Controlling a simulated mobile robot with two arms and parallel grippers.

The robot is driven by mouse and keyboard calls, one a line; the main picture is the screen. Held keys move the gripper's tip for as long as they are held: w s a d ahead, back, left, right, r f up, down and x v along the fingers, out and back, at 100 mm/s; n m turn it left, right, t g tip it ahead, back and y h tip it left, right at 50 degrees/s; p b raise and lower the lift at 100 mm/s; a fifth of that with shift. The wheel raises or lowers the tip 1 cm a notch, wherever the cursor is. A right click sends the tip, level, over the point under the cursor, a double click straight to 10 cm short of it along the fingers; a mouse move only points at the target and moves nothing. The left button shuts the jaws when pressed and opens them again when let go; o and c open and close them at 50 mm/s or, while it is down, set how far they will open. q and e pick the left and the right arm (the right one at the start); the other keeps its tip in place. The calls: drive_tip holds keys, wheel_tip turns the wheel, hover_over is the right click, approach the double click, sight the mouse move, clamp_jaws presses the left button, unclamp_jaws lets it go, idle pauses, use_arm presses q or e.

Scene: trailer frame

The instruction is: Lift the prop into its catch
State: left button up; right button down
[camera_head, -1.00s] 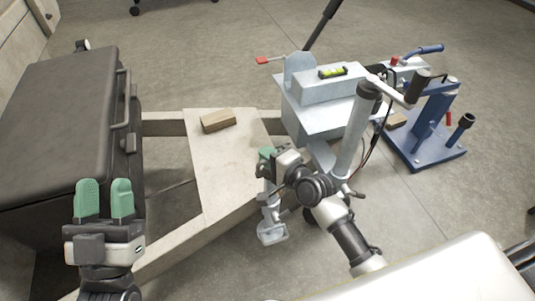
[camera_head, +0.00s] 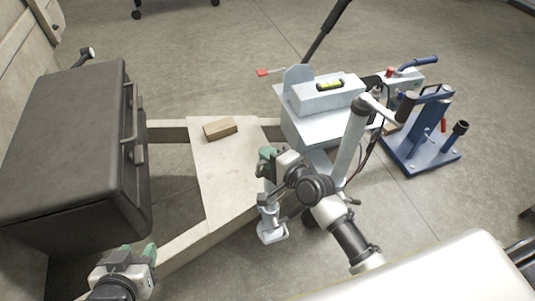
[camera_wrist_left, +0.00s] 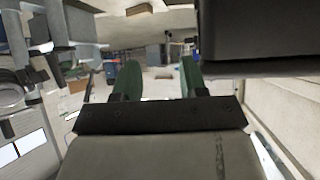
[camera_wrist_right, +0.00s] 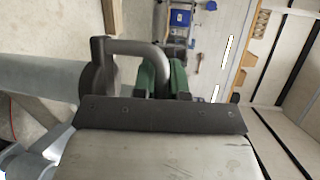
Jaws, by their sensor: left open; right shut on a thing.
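The prop (camera_head: 268,215) is a grey metal leg with a flat foot, hanging below the trailer's front beside the pale frame plate. My right gripper (camera_head: 268,155) is at its upper end. In the right wrist view its green fingers (camera_wrist_right: 163,80) are shut on a bent grey bar (camera_wrist_right: 135,47), which I take to be part of the prop. The catch cannot be made out; the right arm covers that area. My left gripper (camera_head: 140,252) is open and empty, low at the left by the dark case; its green fingers (camera_wrist_left: 155,80) stand apart in the left wrist view.
A dark case (camera_head: 65,150) fills the left side. A wooden block (camera_head: 220,129) lies on the frame plate (camera_head: 225,180). A grey box with a spirit level (camera_head: 330,86) sits by the hitch. A blue stand (camera_head: 422,150) is at the right. A white surface (camera_head: 430,272) is in front.

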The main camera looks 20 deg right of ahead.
drive_tip(key=shift+w+d+r, duration=0.15)
drive_tip(key=shift+r, duration=0.25)
use_arm(q)
drive_tip(key=shift+s+a+f+g, duration=0.15)
drive_tip(key=shift+s+f+g, duration=0.2)
drive_tip(key=shift+g, duration=0.05)
use_arm(e)
drive_tip(key=c, duration=1.2)
unclamp_jaws()
drive_tip(key=shift+o, duration=0.2)
drive_tip(key=shift+s+f, duration=0.1)
drive_tip(key=shift+s, duration=0.1)
drive_tip(key=shift+s+d, duration=0.15)
drive_tip(key=shift+s, duration=0.15)
use_arm(q)
drive_tip(key=s+a+f+g+y+p, duration=0.1)
drive_tip(key=s+a+f+g+p, duration=0.1)
drive_tip(key=s+g, duration=0.3)
drive_tip(key=shift+s+a+f+y, duration=0.25)
drive_tip(key=shift+s+f+y, duration=0.1)
drive_tip(key=shift+s, duration=0.75)
use_arm(e)
drive_tip(key=v, duration=1)
